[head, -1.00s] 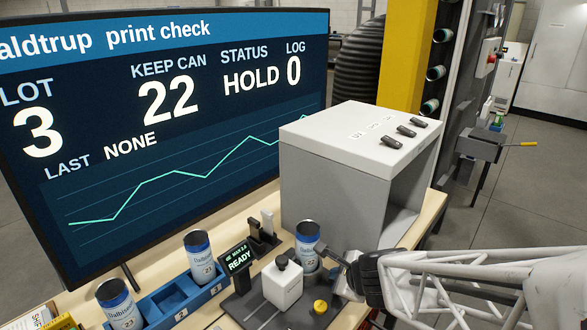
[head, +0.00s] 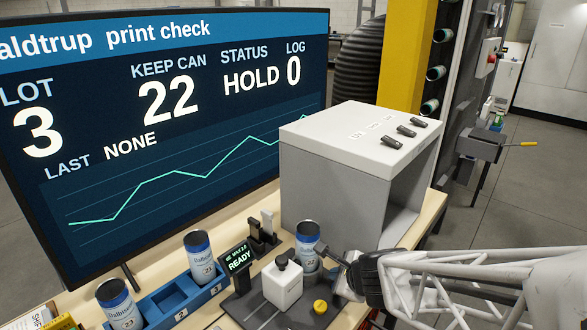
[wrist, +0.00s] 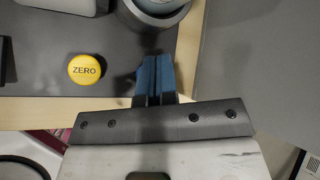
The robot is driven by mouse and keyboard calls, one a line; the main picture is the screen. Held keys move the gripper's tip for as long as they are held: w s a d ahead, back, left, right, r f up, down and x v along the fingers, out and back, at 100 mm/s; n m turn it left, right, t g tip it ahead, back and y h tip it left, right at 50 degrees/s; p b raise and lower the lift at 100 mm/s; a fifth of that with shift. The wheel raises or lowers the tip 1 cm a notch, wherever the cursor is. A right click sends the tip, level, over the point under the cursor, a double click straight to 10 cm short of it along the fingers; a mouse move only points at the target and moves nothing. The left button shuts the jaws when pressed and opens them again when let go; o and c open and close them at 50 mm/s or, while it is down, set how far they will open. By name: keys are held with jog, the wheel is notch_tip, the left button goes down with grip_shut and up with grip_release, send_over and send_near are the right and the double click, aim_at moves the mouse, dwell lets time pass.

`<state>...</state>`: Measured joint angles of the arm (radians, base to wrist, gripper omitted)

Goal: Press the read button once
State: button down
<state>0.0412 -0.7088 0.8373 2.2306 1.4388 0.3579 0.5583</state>
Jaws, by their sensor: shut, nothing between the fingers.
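I cannot make out a button labelled read in either view. A yellow button (head: 320,307) sits on the dark plate (head: 262,312); in the wrist view the yellow button (wrist: 85,69) reads ZERO. A white block (head: 283,287) with a black knob on top stands on the same plate. A small display (head: 239,259) beside it reads READY. My gripper (head: 326,256) is by the can marked 22 (head: 308,238); whether it touches it is unclear. In the wrist view my gripper (wrist: 155,75) has its blue fingers together and empty, right of the yellow button.
A blue rack (head: 170,299) holds two cans (head: 201,260) (head: 119,306) at left. A big screen (head: 170,130) reads HOLD, KEEP CAN 22, LOG 0, LAST NONE. A grey open-fronted box (head: 330,190), with several dark switches on top, stands behind my gripper.

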jog(key=shift+f, duration=1.35)
dwell(1.8)
jog(key=shift+r, duration=1.3)
jog(key=shift+r, duration=0.1)
jog(key=shift+r, duration=2.45)
